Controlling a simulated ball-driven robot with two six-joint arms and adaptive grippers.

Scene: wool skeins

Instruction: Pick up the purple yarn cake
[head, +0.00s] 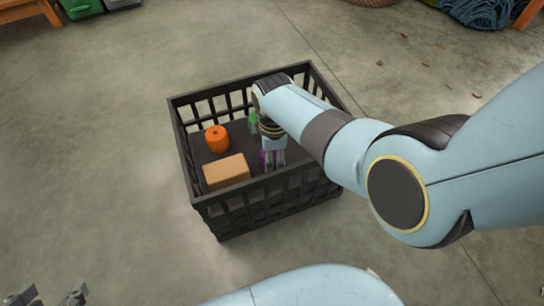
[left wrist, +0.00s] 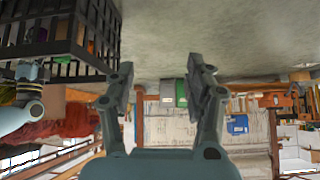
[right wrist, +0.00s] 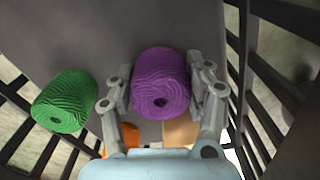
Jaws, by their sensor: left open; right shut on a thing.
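The purple yarn cake (right wrist: 161,80) is between the two fingers of my right gripper (right wrist: 163,92) in the right wrist view. The fingers touch it on both sides and are shut on it. In the head view my right gripper (head: 272,160) reaches down into the black crate (head: 255,218), and only a sliver of purple shows behind its fingers. My left gripper (left wrist: 160,90) is open and empty, outside the crate. In the head view it shows at the bottom left corner (head: 50,297).
The crate also holds an orange yarn cake (head: 217,139), a tan block (head: 227,172) and a green yarn cake (right wrist: 65,101), which is left of the purple one in the right wrist view. Slatted crate walls stand close around my right gripper. The concrete floor (head: 90,150) left of the crate is clear.

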